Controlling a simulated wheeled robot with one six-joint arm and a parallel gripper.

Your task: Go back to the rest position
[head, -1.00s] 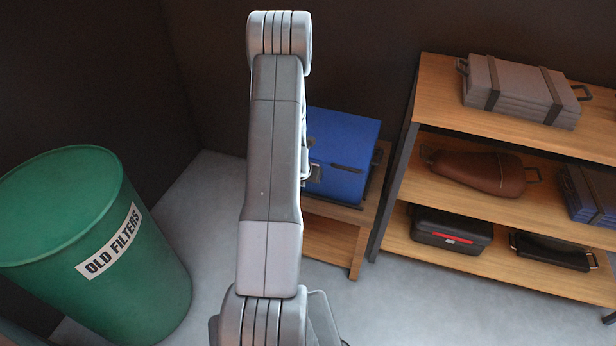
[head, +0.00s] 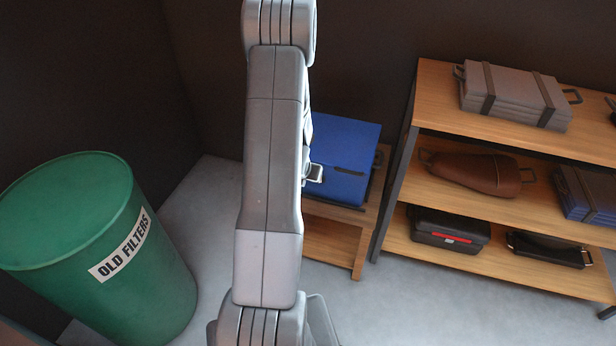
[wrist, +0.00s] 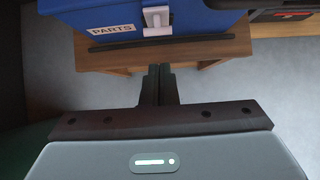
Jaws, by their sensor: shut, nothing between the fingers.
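My gripper (wrist: 159,86) shows in the wrist view with its two dark fingers together and nothing between them. It points at the front edge of a low wooden stand. In the head view my arm rises up the middle of the picture, and I cannot make out the gripper there. A blue box (head: 342,160) stands on the wooden stand (head: 330,245), partly hidden behind my arm. In the wrist view the blue box (wrist: 200,22) shows a "PARTS" label and a light latch, beyond the fingertips and apart from them.
A green drum (head: 70,225) labelled "OLD FILTERS" stands at the left. Grey floor (head: 215,200) is bare between.

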